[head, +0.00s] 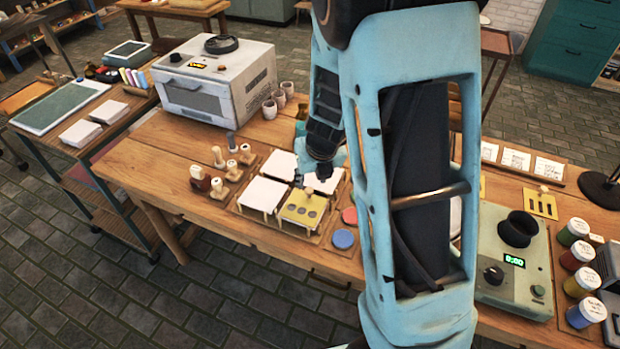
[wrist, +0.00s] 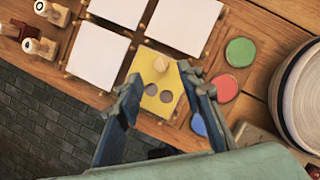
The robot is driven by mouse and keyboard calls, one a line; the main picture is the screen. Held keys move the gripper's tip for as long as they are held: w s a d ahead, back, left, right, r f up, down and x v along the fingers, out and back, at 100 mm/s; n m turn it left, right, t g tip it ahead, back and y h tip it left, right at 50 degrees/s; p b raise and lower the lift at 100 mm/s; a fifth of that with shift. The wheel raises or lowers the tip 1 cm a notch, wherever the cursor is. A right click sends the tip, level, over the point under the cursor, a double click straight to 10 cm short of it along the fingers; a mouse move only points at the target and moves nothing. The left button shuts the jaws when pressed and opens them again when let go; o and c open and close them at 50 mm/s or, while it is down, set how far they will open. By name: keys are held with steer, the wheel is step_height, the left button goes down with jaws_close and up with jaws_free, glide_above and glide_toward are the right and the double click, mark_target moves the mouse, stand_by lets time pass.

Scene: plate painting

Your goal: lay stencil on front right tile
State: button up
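The yellow stencil (head: 303,208) with round holes and a pale knob lies over the front right place of the four-tile board in the head view. It also shows in the wrist view (wrist: 173,82), covering nearly all of the tile beneath it. The other three white tiles are bare, among them the front left tile (wrist: 97,55). My gripper (wrist: 163,88) is open, with its two fingers apart on either side of the stencil and the knob (wrist: 160,63) free between them. In the head view my arm partly hides the back right tile.
Stamps with wooden handles (head: 222,187) stand left of the tiles. Red, green and blue discs lie to the right, the blue one (head: 343,239) nearest the front edge. A second yellow stencil (head: 540,204) lies far right, near the green scale (head: 515,265) and paint jars (head: 582,283).

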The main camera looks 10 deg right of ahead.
steer(key=shift+p+v, duration=0.6)
steer(key=shift+v, duration=1.25)
